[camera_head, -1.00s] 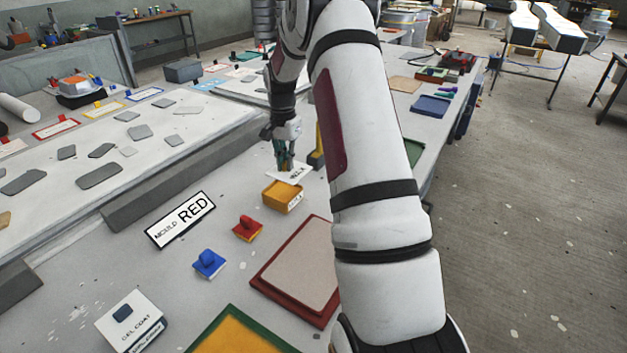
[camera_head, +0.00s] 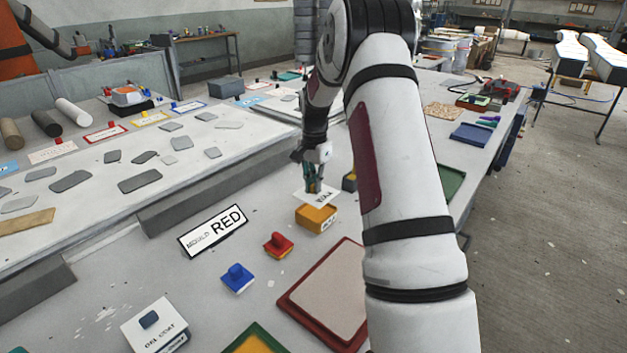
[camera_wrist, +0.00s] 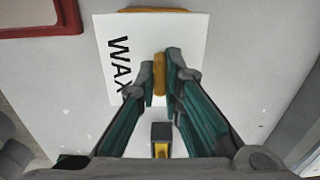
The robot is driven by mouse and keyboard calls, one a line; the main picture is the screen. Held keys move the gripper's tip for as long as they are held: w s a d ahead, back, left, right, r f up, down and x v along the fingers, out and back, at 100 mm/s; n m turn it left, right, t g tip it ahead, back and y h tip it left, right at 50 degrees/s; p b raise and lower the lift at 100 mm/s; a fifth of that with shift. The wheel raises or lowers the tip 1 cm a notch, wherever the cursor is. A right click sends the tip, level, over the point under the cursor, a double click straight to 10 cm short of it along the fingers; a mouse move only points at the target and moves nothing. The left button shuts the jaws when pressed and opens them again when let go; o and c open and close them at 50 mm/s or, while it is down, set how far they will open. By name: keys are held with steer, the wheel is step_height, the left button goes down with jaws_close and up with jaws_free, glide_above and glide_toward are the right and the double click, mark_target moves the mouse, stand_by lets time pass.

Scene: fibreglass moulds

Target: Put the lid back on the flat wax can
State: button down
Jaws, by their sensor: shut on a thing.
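My gripper (camera_head: 313,184) is shut on the upright orange handle (camera_wrist: 158,74) of the white lid (camera_head: 311,196), which bears the word WAX. In the wrist view the lid (camera_wrist: 122,28) lies below my fingers (camera_wrist: 159,76). The flat wax can (camera_head: 311,216) is an orange box on the bench. In the head view the lid is above the can and towards its far side, with the can's top partly showing. A strip of the can (camera_wrist: 152,10) shows past the lid's top edge in the wrist view. Most of the can is hidden there.
A dark and yellow block (camera_head: 349,182) stands just behind the can; it shows in the wrist view too (camera_wrist: 161,134). Red (camera_head: 279,245) and blue (camera_head: 237,279) knobbed pieces and a red-rimmed tray (camera_head: 330,290) lie nearer. A MOULD RED sign (camera_head: 212,231) stands left.

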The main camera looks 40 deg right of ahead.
mark_target(315, 195)
steer(key=shift+f+b, duration=0.65)
steer(key=shift+f, duration=1.3)
steer(key=shift+f+b, duration=0.4)
steer(key=shift+f, duration=0.3)
steer(key=shift+b, duration=0.35)
steer(key=c, duration=1.2)
jaws_free()
steer(key=shift+w+f, duration=0.1)
steer(key=shift+o, duration=0.2)
